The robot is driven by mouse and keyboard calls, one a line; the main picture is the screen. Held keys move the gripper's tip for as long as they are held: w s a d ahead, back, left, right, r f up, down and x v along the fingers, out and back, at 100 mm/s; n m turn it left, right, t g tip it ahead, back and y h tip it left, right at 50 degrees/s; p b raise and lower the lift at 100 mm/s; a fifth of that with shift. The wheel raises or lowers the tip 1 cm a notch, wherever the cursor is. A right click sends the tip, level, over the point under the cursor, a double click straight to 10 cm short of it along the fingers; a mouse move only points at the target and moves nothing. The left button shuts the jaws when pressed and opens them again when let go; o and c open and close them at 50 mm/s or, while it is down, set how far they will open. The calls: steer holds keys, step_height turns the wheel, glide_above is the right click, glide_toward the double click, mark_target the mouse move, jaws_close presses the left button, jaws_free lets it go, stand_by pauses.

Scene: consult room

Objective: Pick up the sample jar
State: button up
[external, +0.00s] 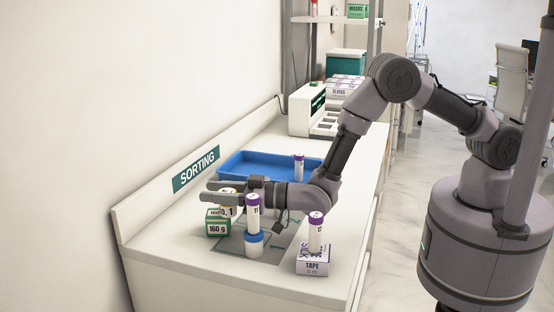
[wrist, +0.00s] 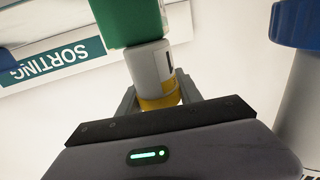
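A white jar with a yellow lid, which I take as the sample jar (external: 228,198), stands upright on a green-and-white box (external: 218,222) marked 160 g. In the wrist view, the jar (wrist: 150,68) shows upside down with the green box (wrist: 125,20) above it. My gripper (external: 207,191) reaches over the box from the right, level with the lid. Its fingers (wrist: 158,88) flank the yellow lid closely, with no clear gap on either side, so it looks shut on the jar. The lid's far side is hidden.
A purple-capped tube (external: 253,213) stands on a blue-lidded white jar (external: 254,249) close in front of my gripper. Another purple-capped tube (external: 315,236) stands on a tape box (external: 312,264). A blue tray (external: 240,166) lies behind. The front left counter is clear.

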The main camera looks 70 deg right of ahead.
jaws_close()
steer(key=shift+r, duration=0.1)
